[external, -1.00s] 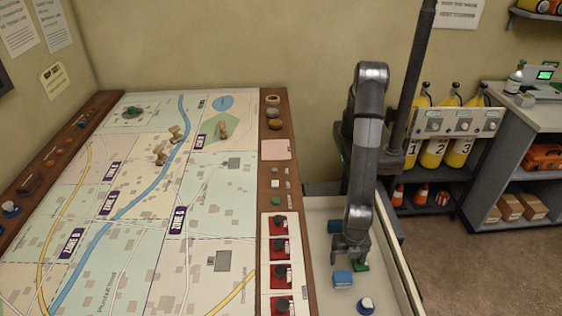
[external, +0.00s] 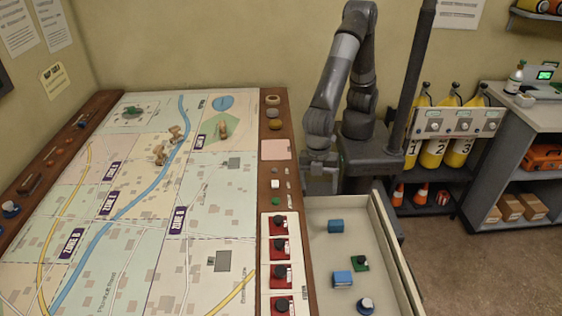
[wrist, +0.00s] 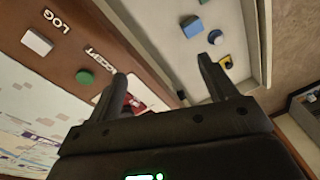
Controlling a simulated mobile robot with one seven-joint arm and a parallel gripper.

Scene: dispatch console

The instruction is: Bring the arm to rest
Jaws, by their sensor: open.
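My arm (external: 334,80) is folded up with its elbow high, beside the dark column at the back. My gripper (external: 318,186) hangs at the right edge of the map table, near the back end of the white tray. In the wrist view my gripper (wrist: 165,85) is open, with its two fingers well apart and nothing between them. Below the fingers are the table's wooden edge and the tray.
Yellow cylinders (external: 433,152) stand right.

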